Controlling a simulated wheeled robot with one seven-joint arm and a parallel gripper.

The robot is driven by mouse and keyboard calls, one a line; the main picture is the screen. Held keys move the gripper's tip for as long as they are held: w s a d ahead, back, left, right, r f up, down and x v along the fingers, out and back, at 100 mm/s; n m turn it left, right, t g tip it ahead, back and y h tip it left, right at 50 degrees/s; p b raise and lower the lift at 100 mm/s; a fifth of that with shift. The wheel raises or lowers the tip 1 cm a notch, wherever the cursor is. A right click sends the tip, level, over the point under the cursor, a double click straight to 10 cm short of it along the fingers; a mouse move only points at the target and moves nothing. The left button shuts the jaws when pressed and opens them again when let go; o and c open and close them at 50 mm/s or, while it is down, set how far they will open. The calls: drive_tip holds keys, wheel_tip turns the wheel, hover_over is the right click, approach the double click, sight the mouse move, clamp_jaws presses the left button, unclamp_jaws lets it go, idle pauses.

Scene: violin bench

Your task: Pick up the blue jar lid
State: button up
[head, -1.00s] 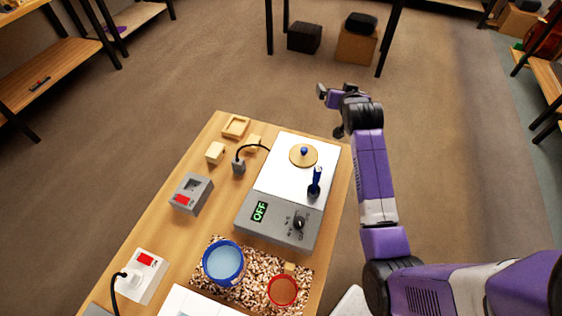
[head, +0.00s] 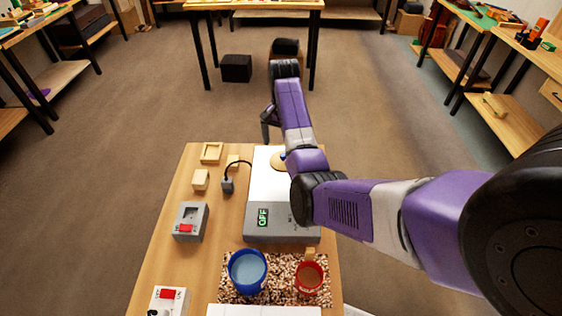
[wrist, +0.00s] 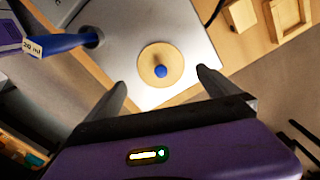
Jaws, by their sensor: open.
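The blue jar lid, a round wooden disc with a blue knob, lies flat on the white plate of the grey hot plate. In the wrist view the lid (wrist: 150,58) shows whole, beyond and between my fingertips. In the head view the lid (head: 277,161) is mostly hidden by my arm. My gripper (wrist: 162,85) is open and empty, with nothing between its fingers. In the head view my gripper (head: 268,124) is near the far edge of the bench. The blue jar (head: 247,271) stands open on the speckled mat, pale blue inside.
The hot plate (head: 256,233) reads OFF. A blue-handled tool marked 20 ml (wrist: 60,43) lies beside the lid. A red jar (head: 308,279) stands right of the blue jar.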

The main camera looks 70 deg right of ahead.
sight(282, 155)
drive_tip(key=shift+d+f+p, duration=0.1)
drive_tip(key=shift+f+p, duration=0.5)
drive_tip(key=shift+f, duration=2.45)
drive_tip(key=c, duration=1.2)
drive_tip(key=shift+r, duration=0.1)
wheel_tip(282, 155, up, 20)
drive_tip(key=p, duration=0.4)
drive_tip(key=shift+f, duration=0.2)
